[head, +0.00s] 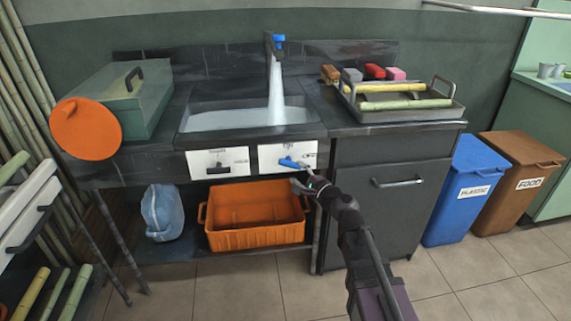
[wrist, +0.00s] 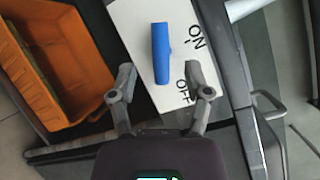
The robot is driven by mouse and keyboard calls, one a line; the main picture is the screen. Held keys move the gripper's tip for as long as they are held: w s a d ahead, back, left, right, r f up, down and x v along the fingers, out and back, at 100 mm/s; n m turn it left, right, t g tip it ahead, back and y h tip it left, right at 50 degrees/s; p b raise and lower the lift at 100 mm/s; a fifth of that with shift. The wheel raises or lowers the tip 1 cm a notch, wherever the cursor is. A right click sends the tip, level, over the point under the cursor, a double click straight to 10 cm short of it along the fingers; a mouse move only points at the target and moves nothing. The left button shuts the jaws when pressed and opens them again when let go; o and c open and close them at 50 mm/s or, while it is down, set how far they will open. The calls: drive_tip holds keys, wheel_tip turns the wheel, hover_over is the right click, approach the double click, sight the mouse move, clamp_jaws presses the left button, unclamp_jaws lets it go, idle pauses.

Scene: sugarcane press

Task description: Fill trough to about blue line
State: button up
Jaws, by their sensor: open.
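The trough (head: 250,132) is a dark sink basin set in the counter, holding pale water (head: 225,119). A white stream (head: 276,95) falls into it from the blue-topped tap (head: 278,42). I cannot make out a blue line on the walls. Below the trough, a white panel (head: 304,152) carries a blue lever (head: 290,162), also seen in the wrist view (wrist: 161,54) beside partly legible lettering. My gripper (head: 298,181) is just below the lever. In the wrist view my gripper (wrist: 161,91) is open, its fingertips either side of the lever's near end, apart from it.
A second white panel (head: 204,166) with a dark lever is to the left. An orange crate (head: 255,235) sits on the shelf below. A tray (head: 405,114) with cane pieces stands on the right counter. Blue (head: 455,205) and brown (head: 505,200) bins stand at right.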

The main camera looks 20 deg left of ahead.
sight(287, 165)
drive_tip(key=x, duration=0.6)
drive_tip(key=shift+w+a, duration=0.2)
drive_tip(key=shift+a, duration=0.05)
clamp_jaws()
